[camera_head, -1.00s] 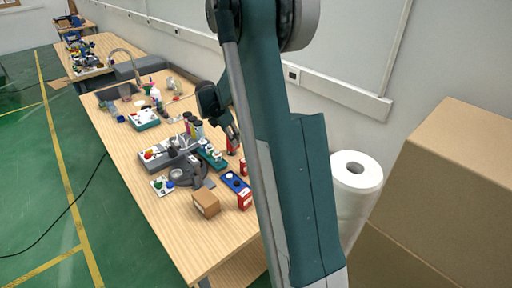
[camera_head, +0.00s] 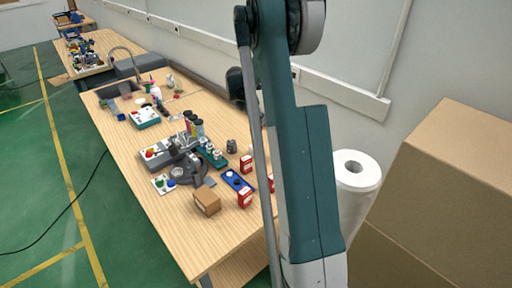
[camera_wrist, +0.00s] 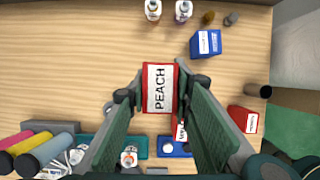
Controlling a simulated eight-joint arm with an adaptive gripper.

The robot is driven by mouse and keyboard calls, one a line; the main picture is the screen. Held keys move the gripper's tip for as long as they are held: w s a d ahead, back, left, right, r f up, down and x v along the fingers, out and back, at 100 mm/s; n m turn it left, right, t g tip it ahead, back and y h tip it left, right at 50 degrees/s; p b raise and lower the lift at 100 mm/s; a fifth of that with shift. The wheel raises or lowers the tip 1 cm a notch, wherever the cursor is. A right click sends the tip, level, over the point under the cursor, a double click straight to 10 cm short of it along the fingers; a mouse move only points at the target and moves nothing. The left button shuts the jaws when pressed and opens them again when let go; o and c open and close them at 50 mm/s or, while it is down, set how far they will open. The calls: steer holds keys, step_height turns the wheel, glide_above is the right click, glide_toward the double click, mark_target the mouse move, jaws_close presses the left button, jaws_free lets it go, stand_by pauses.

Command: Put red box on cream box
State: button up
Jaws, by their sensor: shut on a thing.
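In the wrist view my gripper (camera_wrist: 161,90) is shut on a red box (camera_wrist: 160,88) with a white label reading PEACH. The box sits between the two fingertips, above the wooden table. In the head view my gripper and the held box are hidden behind my arm. Another red box (camera_wrist: 243,119) stands at the right in the wrist view, and part of one more shows beside the right finger. In the head view red boxes stand near the table's right side, one at the front (camera_head: 244,198). I cannot make out a clearly cream box; a tan box (camera_head: 206,203) stands near the front.
A blue box (camera_wrist: 206,43) and small bottles (camera_wrist: 183,10) stand at the top of the wrist view. A blue holder (camera_head: 236,182), a teal rack (camera_head: 211,154) and grey equipment (camera_head: 170,150) crowd the table's middle. The table's near left (camera_head: 170,220) is bare.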

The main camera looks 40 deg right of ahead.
mark_target(256, 131)
steer(key=shift+f, duration=0.1)
steer(key=shift+f, duration=3.05)
steer(key=shift+f, duration=0.1)
steer(key=shift+f, duration=1.75)
steer(key=shift+f, duration=0.15)
steer(key=o, duration=0.9)
